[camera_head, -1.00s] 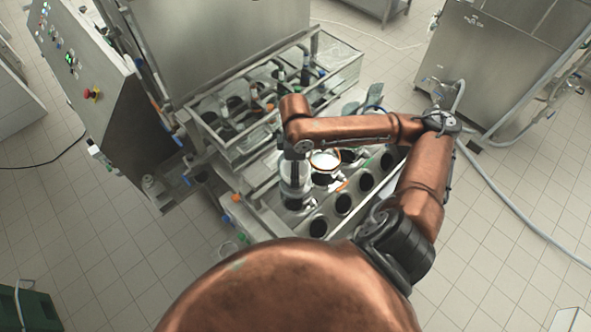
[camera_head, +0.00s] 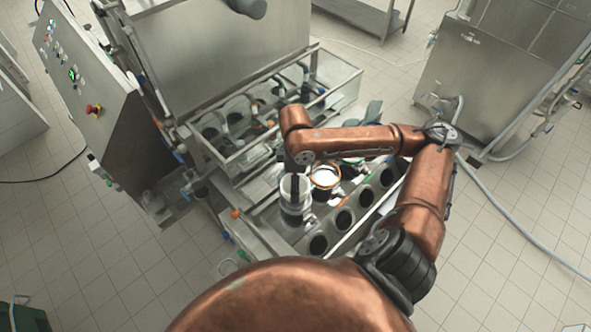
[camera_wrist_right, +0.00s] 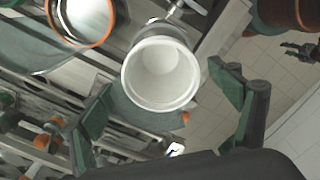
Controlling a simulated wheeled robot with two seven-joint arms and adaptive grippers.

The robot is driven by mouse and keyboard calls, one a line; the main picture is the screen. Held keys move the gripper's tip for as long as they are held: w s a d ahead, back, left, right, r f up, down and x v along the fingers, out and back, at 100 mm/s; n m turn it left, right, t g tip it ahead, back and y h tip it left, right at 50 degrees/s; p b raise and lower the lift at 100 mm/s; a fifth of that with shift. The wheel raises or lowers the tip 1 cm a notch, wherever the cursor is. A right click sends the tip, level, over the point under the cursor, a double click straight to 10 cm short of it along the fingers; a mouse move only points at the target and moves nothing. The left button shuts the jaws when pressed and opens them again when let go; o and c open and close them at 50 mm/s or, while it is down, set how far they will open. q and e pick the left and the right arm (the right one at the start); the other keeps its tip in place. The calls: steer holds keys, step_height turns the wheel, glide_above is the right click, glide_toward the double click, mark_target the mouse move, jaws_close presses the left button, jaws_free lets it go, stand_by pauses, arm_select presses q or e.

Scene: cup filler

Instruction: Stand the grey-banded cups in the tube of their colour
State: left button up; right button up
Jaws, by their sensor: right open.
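A white, open-topped cup (camera_wrist_right: 160,75) shows between the fingers in the right wrist view, its interior pale and empty-looking. It also shows as a pale cup (camera_head: 295,192) below my right wrist in the head view. My right gripper (camera_wrist_right: 170,105) is open, with green-padded fingers apart on both sides of the cup; contact cannot be told. An orange-rimmed round opening with white inside (camera_head: 326,177) is beside it, and also shows in the right wrist view (camera_wrist_right: 82,18). Any grey band on the cup cannot be made out. My left gripper is out of view.
A row of dark round openings (camera_head: 343,221) runs along the metal tray right of the cup. A clear-walled bin (camera_head: 238,158) with several dark-mouthed cups stands behind. The control cabinet (camera_head: 90,125) is at left.

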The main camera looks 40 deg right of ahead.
step_height(320, 180, up, 10)
stand_by(0.3)
